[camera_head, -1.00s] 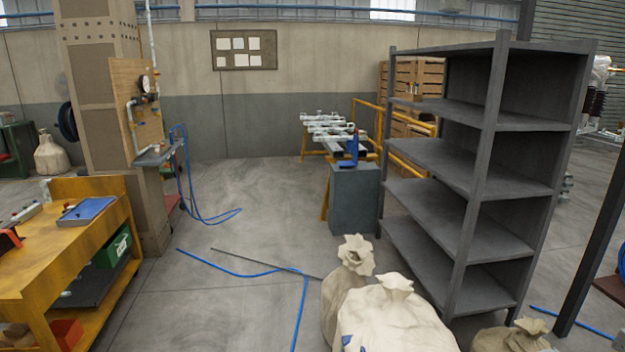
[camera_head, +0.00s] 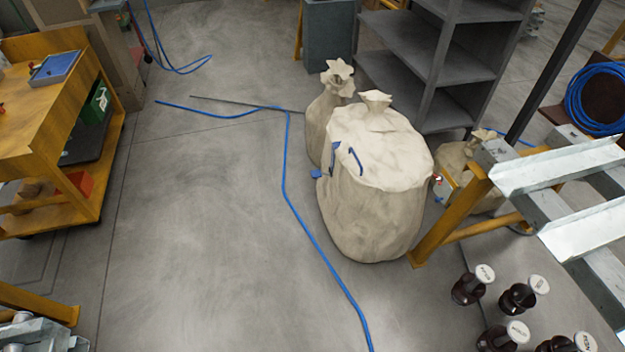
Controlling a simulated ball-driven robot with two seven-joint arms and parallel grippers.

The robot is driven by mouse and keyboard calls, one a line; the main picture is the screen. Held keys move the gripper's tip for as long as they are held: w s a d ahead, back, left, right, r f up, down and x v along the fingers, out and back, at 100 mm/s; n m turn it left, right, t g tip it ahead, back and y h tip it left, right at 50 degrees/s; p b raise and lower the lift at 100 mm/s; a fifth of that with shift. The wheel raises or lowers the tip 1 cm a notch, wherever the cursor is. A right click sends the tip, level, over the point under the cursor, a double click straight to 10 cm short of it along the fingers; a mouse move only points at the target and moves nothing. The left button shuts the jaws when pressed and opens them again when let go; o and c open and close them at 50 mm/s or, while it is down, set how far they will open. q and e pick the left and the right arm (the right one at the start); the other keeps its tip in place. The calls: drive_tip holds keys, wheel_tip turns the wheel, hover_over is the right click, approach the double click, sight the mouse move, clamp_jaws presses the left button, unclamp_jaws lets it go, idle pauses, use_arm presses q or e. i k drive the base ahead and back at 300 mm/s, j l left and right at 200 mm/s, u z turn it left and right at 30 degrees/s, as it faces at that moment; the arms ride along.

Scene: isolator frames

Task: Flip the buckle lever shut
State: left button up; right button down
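No buckle lever can be made out for certain. A large beige sack (camera_head: 375,205) stands on the floor right of the middle. Small dark blue parts (camera_head: 355,160) show on its upper front, and a small blue piece (camera_head: 316,174) sticks out at its left edge. They are too small to tell what they are or whether anything on them is open or shut. Neither of my grippers is in view.
A tied sack (camera_head: 325,110) stands behind the large one. A blue hose (camera_head: 287,170) crosses the floor. Left is a yellow workbench (camera_head: 50,125); right are a yellow-legged metal frame (camera_head: 450,215) and several dark bottles (camera_head: 470,285). The left-centre floor is clear.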

sight(316, 173)
drive_tip(key=z, duration=0.3)
drive_tip(key=i+j+z, duration=0.3)
drive_tip(key=j+z, duration=0.25)
drive_tip(key=i+j+z, duration=0.3)
drive_tip(key=i+j, duration=0.1)
drive_tip(key=j, duration=0.45)
drive_tip(key=i+j+z, duration=0.1)
drive_tip(key=j, duration=0.4)
